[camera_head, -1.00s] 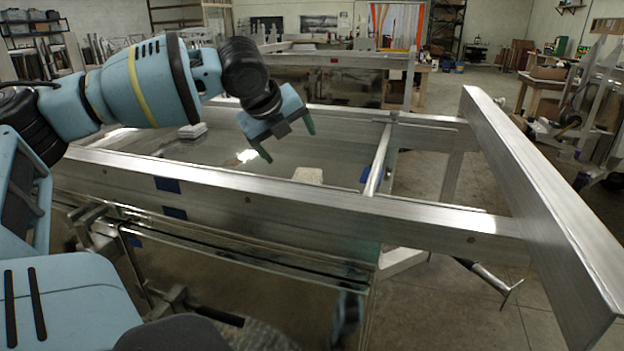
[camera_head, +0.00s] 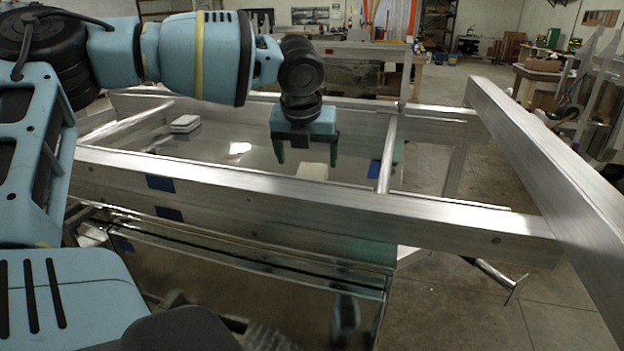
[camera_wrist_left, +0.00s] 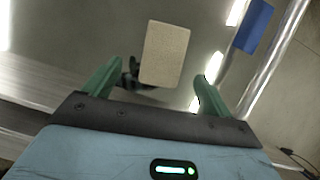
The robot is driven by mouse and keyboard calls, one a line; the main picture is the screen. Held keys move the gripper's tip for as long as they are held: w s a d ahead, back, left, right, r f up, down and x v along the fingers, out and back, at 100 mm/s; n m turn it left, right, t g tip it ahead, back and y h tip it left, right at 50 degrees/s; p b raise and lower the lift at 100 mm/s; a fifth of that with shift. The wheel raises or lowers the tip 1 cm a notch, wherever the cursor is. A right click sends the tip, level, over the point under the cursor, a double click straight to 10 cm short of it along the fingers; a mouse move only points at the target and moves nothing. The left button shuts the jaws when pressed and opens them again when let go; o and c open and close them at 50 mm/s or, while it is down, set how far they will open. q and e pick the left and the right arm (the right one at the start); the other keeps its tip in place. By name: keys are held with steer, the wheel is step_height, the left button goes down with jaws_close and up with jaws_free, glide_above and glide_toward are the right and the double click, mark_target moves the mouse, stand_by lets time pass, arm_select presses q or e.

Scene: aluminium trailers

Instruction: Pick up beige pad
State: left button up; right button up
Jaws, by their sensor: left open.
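The beige pad (camera_head: 312,171) lies on the shiny floor panel inside the trailer frame, partly hidden by the near rail in the head view. In the left wrist view the pad (camera_wrist_left: 165,54) is a pale rectangle just beyond the fingertips, between their lines. My left gripper (camera_head: 307,158) points down above the panel close to the pad. The right gripper is not seen.
The near aluminium rail (camera_head: 300,196) runs across in front of the pad. A crossbar (camera_head: 387,155) and a blue patch (camera_head: 374,171) stand to its right. White stacked pads (camera_head: 185,124) lie on the panel to the left. A large beam (camera_head: 550,160) slants at the right.

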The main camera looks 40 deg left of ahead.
mark_target(311, 173)
arm_select(q)
steer(key=shift+w+x, duration=0.15)
steer(key=shift+x, duration=1.15)
steer(key=shift+w+x, duration=0.1)
steer(key=shift+x, duration=1.2)
steer(key=shift+d, duration=0.15)
steer(key=shift+f, duration=0.25)
steer(key=c, duration=1.1)
steer(key=shift+r, duration=0.1)
step_height(311, 173, up, 28)
steer(key=shift+r+p, duration=0.2)
steer(key=shift+p, duration=0.6)
